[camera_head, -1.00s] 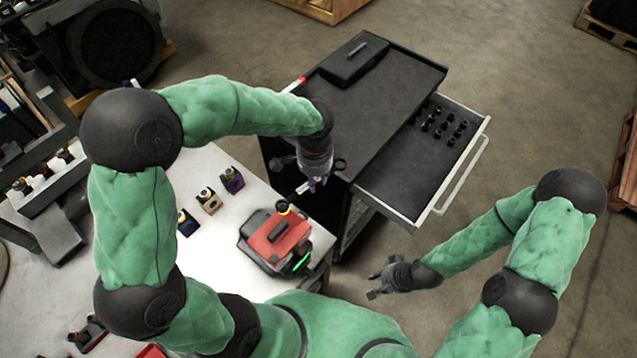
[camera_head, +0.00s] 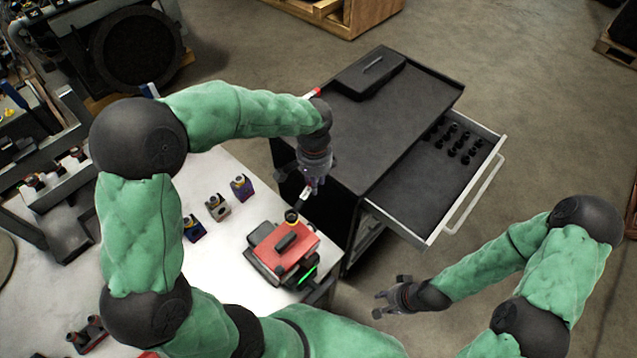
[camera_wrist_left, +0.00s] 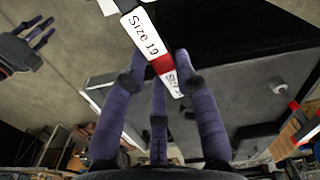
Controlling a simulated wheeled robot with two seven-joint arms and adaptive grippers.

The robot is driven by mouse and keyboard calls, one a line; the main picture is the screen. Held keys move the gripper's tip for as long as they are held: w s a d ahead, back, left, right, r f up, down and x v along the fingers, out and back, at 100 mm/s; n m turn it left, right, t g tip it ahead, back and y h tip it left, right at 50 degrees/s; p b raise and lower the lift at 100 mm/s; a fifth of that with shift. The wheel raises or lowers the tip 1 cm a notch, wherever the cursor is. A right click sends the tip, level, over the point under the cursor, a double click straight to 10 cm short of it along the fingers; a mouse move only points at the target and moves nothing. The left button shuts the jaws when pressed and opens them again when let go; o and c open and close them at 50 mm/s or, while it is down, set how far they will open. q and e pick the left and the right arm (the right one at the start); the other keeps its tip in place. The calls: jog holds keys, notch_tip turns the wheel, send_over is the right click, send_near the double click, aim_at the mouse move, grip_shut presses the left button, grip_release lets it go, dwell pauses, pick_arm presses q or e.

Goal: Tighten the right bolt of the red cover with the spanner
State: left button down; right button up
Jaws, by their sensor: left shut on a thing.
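The red cover (camera_head: 296,248) sits on a dark block on the white table, with a black handle-like part on top. A dark bolt head with a yellowish ring (camera_head: 291,217) stands at its far edge; I cannot tell whether another bolt is hidden. My left gripper (camera_head: 311,184) is shut on the spanner, just beyond the cover. The spanner (camera_wrist_left: 146,34) has a white and red handle marked "Size 19" in the left wrist view. Its end is close to the bolt head; contact is unclear. My right gripper (camera_head: 385,298) is open and empty, right of the table.
A dark tool cart (camera_head: 395,110) stands beyond the table, its drawer (camera_head: 425,205) open with several black sockets inside. A black case (camera_head: 368,75) lies on the cart. Several small blocks (camera_head: 217,208) stand left of the cover. Floor right of the cart is clear.

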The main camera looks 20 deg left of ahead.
pick_arm(q)
jog(key=shift+w+a+n, duration=0.15)
jog(key=shift+a+n, duration=0.6)
jog(key=shift+n, duration=0.05)
jog(key=shift+a+n+b, duration=0.55)
jog(key=shift+a+n, duration=0.65)
jog(key=shift+f+b, duration=0.6)
jog(key=shift+f, duration=0.25)
